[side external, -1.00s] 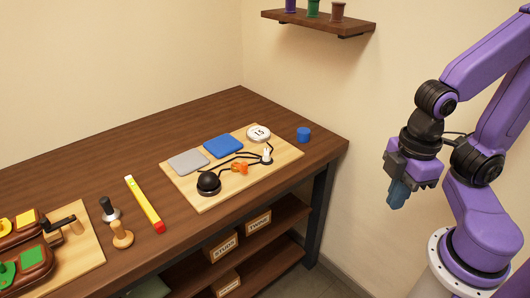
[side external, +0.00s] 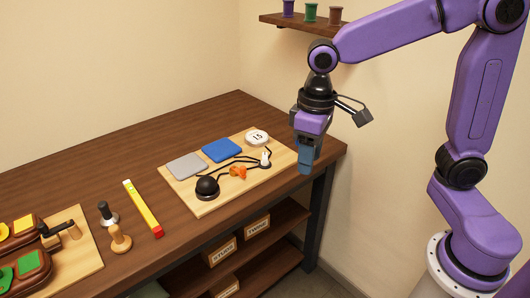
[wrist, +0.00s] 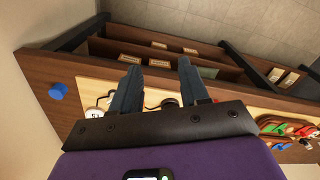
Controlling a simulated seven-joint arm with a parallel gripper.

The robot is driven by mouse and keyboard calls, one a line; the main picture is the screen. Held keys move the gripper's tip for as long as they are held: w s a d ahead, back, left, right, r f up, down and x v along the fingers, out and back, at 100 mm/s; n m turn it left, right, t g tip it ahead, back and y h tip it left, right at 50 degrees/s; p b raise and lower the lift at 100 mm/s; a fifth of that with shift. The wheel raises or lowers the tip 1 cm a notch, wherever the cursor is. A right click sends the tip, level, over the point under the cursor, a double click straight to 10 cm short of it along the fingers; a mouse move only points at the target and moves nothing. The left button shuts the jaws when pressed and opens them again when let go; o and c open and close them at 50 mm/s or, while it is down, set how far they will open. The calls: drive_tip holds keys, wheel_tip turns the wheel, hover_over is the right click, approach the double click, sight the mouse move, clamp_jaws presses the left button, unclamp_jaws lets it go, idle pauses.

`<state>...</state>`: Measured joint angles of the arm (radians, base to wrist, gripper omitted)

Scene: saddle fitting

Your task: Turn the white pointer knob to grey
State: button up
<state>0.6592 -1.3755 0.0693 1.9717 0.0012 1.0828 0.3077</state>
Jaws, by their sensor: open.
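The white pointer knob (side external: 265,159) stands near the right end of a light wooden board (side external: 205,207) on the bench, with dark lines running from it. Which way it points is too small to tell. A grey pad (side external: 187,166) and a blue pad (side external: 221,150) lie along the board's back edge. My gripper (side external: 305,169) points down to the right of the board, apart from the knob, near the bench's right end. In the wrist view its two fingers (wrist: 158,66) are spread with nothing held between them. The gripper partly hides the board there.
The board also bears a white disc marked 15 (side external: 257,138), a black dome (side external: 207,187) and an orange piece (side external: 238,172). A blue cylinder (wrist: 58,91) stands near the bench end. A shelf (side external: 300,26) hangs behind.

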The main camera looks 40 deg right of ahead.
drive_tip(key=w+d+m, duration=0.2)
drive_tip(key=w+m, duration=0.4)
drive_tip(key=w, duration=0.8)
drive_tip(key=m, duration=0.7)
hover_over(265, 155)
drive_tip(key=f, duration=0.1)
wheel_tip(265, 155, down, 18)
drive_tip(key=shift+s+r, duration=0.1)
drive_tip(key=shift+r, duration=0.15)
clamp_jaws()
